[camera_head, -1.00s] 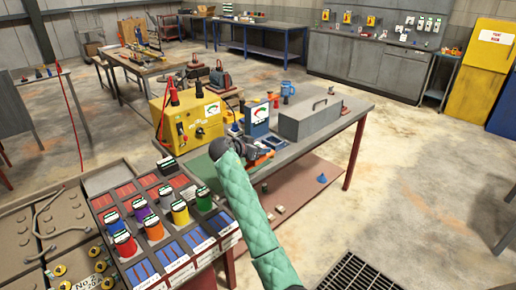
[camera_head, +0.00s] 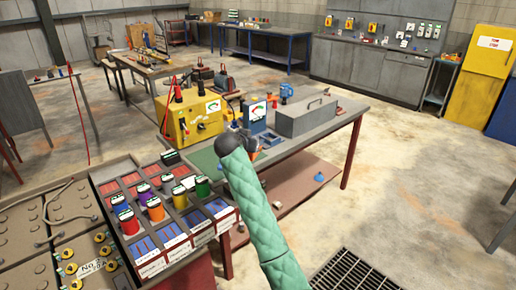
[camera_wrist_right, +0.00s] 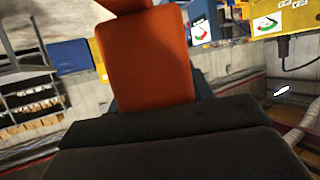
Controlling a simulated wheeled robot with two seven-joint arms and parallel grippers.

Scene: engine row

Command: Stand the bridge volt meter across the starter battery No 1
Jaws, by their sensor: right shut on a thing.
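My right gripper (camera_head: 240,146) is at the near edge of the bench, just in front of a blue meter (camera_head: 257,111) with a green and red dial. I cannot tell whether this piece belongs to the bridge volt meter. The blue meter looks upright on the bench, its lower part hidden by my gripper. Large grey batteries (camera_head: 70,205) with round caps lie at the lower left; a "No" label shows there, its number unclear. My left gripper is out of view.
A yellow box (camera_head: 176,125) with a dial and red cable stands left of my gripper. A grey toolbox (camera_head: 305,117) is to its right. A tray (camera_head: 165,255) with several coloured pots lies between batteries and bench. Floor to the right is mostly clear.

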